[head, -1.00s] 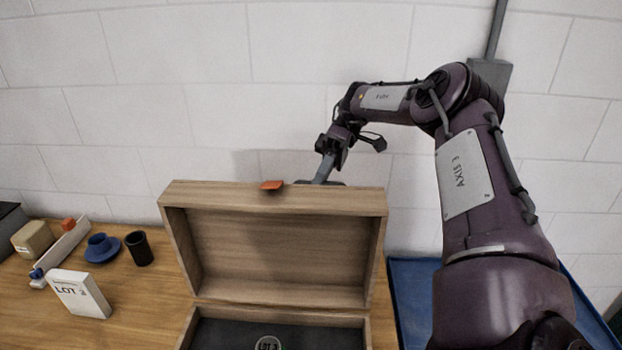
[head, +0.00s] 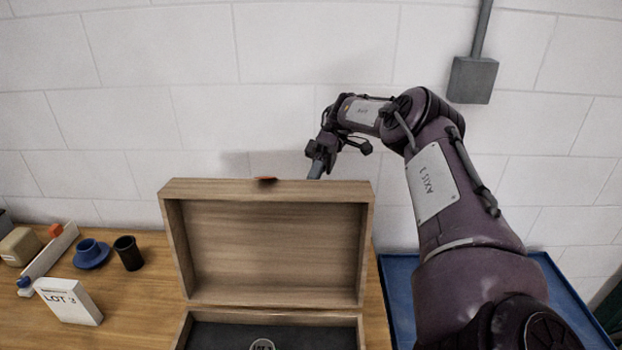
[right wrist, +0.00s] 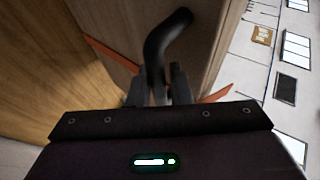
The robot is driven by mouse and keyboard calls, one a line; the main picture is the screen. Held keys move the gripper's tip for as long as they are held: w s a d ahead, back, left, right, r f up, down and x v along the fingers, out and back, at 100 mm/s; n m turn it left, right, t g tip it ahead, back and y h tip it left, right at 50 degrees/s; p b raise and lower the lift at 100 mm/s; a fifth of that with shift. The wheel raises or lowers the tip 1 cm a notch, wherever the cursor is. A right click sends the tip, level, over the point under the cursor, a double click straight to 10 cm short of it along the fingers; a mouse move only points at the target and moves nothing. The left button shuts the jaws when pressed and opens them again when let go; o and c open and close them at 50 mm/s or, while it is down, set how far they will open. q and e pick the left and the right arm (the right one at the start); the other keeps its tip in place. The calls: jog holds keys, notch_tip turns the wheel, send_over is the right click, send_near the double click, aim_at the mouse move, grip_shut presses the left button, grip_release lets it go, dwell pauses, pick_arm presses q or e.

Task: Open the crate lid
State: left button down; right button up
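The wooden crate (head: 272,312) sits on the table with its lid (head: 275,240) raised to about upright. The lid's inner face is toward the head camera. A small orange tab (head: 265,179) is at the lid's top edge. My right arm reaches behind the lid; its gripper is mostly hidden there in the head view. In the right wrist view the two fingers of my right gripper (right wrist: 158,85) are close on either side of a dark curved bar (right wrist: 163,45), beside a wooden surface. I cannot tell if they clamp it. My left gripper is out of view.
A white LOT box (head: 68,300), a blue cup on a saucer (head: 90,254), a black cup (head: 128,253) and a white rail (head: 48,254) stand left of the crate. A blue tray (head: 400,290) lies to the right. A block wall is behind.

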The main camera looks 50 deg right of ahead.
jog(key=o, duration=0.3)
jog(key=shift+f, duration=0.1)
jog(key=shift+o, duration=0.2)
jog(key=shift+r, duration=0.25)
